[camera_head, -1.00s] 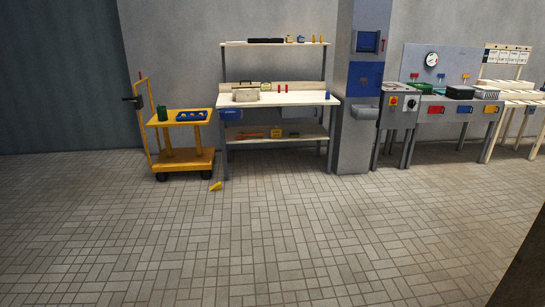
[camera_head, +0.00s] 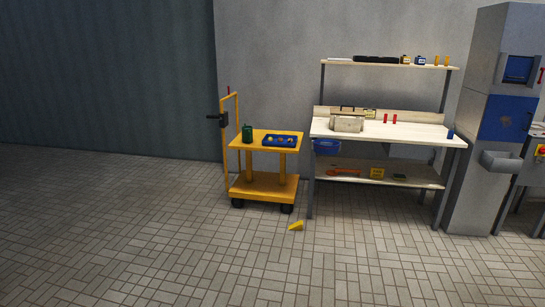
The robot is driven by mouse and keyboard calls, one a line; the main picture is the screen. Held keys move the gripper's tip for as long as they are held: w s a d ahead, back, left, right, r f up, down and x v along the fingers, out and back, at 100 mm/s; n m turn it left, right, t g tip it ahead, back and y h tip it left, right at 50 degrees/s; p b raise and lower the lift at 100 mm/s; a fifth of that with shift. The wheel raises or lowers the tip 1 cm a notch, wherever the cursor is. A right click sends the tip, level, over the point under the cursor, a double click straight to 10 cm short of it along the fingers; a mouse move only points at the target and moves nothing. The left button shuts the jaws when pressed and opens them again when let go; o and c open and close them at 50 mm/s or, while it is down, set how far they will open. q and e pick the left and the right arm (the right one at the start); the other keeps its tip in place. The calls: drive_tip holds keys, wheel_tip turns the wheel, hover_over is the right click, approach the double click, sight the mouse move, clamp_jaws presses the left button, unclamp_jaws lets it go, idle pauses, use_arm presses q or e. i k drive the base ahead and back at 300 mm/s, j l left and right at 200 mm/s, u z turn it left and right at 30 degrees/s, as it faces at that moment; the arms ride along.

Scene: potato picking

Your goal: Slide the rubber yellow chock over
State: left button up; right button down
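The yellow chock (camera_head: 296,226) is a small wedge lying on the tiled floor. It is in front of the yellow cart's right wheel, near the left front leg of the workbench, and apart from both. Neither of my grippers shows in the head view.
The yellow cart (camera_head: 262,186) has black wheels and carries a green canister (camera_head: 247,132) and a blue tray (camera_head: 280,140). A workbench (camera_head: 400,131) with shelves stands to its right, then a grey cabinet (camera_head: 484,190). The floor (camera_head: 200,255) in front is clear.

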sight(297, 226)
drive_tip(key=i+u, duration=0.1)
drive_tip(key=i, duration=2.05)
